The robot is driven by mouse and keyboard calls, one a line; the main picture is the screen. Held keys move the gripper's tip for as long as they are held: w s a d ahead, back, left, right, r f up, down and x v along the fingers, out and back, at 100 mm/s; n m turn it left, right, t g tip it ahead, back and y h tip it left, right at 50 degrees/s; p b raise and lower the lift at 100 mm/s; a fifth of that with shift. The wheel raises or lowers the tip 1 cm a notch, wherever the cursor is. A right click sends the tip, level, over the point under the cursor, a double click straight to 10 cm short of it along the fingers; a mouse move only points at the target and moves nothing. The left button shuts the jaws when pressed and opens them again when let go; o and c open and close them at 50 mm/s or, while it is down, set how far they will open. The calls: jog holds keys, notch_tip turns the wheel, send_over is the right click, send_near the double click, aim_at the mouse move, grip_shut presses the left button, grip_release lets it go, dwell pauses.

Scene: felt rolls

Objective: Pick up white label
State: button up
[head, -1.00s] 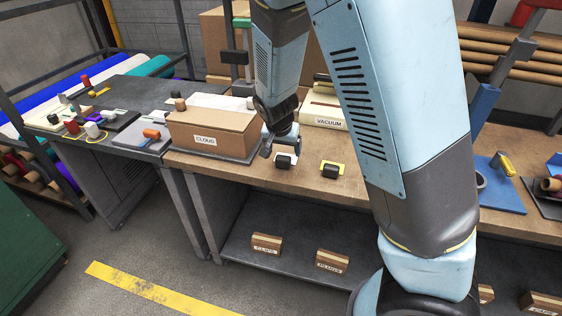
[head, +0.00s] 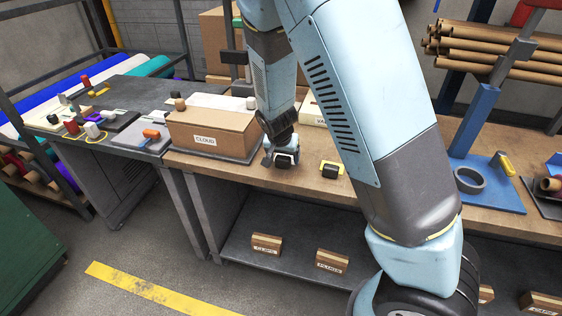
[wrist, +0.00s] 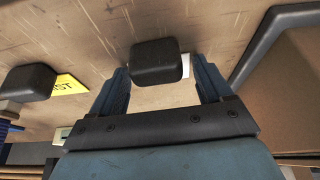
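The white label (wrist: 186,66) lies on the brown bench top, mostly covered by a dark rounded block (wrist: 157,63) in the wrist view. A white edge shows beside the block, and a pale area shows below it between the fingers. My gripper (wrist: 160,64) is open, with one finger on each side of the block and a gap to both. In the head view my gripper (head: 280,157) is low over the bench, around the block, and hides most of the label.
A similar dark block on a yellow label (head: 331,169) sits just to the right. A cardboard box marked CLOUD (head: 212,135) stands close on the left. A blue board with a grey ring (head: 470,180) lies farther right. Bare bench top shows in front.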

jog(key=c, duration=1.2)
jog(key=shift+o, duration=0.2)
jog(key=shift+r, duration=0.6)
jog(key=s+a+r, duration=0.1)
jog(key=s+r, duration=1)
jog(key=s, duration=0.3)
jog(key=shift+r, duration=0.4)
